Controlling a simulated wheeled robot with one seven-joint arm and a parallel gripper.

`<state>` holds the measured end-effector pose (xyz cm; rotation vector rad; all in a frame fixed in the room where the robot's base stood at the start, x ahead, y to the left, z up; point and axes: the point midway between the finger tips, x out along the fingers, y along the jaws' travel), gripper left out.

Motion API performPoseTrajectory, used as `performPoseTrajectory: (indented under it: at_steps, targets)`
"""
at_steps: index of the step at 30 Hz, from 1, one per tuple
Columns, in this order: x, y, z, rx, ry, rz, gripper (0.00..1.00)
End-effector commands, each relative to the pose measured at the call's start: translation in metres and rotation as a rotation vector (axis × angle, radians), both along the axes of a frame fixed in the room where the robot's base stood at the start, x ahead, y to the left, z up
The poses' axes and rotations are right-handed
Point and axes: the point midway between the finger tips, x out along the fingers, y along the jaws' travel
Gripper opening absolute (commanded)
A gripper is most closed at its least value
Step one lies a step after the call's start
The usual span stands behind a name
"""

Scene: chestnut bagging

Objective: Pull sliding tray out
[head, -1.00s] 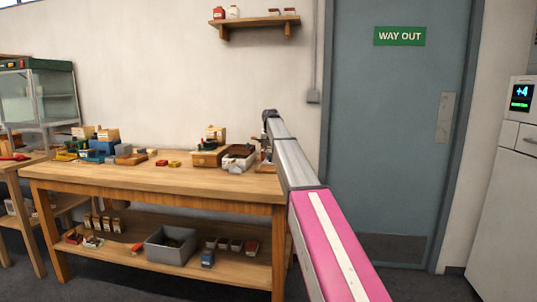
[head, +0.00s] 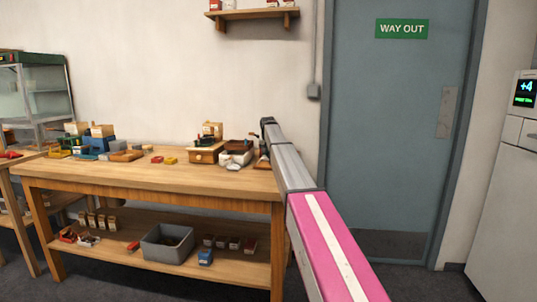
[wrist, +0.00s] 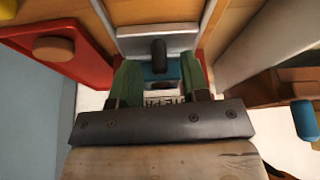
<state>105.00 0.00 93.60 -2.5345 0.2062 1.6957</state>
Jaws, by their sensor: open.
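In the wrist view my gripper (wrist: 160,80) is open. Its two green fingers stand on either side of a small blue part (wrist: 161,72) with a dark upright knob (wrist: 158,50). I cannot tell whether the fingers touch it. Just beyond is a pale grey metal piece (wrist: 130,41) against a wooden front, which may be the sliding tray; I cannot tell for sure. In the head view my pink and grey arm reaches to the right end of the wooden bench (head: 110,172); the fingers cannot be made out there.
In the wrist view a red block (wrist: 75,65) with a wooden knob lies left, and a pale slab (wrist: 255,45) right. On the bench are a small wooden drawer box (head: 205,155) and a light tray (head: 238,157). A grey bin (head: 165,250) sits on the lower shelf.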

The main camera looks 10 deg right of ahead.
Motion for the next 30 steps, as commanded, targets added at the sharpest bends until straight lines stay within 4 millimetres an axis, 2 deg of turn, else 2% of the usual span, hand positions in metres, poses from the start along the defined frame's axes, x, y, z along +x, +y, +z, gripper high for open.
performPoseTrajectory:
  at_steps: [4, 12, 13, 16, 17, 24, 26, 30]
  targets:
    - [0.003, -0.001, -0.007, 0.000, -0.001, 0.000, 0.42]
    - [0.004, -0.001, -0.008, 0.000, -0.001, 0.000, 0.42]
    - [0.004, -0.001, -0.008, 0.000, -0.001, 0.000, 0.39]
    - [0.003, -0.001, -0.008, 0.000, -0.001, 0.000, 0.06]
    - [0.003, -0.001, -0.008, 0.000, -0.001, 0.000, 0.00]
    - [-0.002, 0.001, -0.008, 0.000, -0.001, 0.000, 0.00]
    - [-0.008, 0.003, -0.008, -0.001, -0.001, 0.001, 0.00]
    - [-0.036, 0.011, -0.009, 0.000, 0.000, 0.001, 0.00]
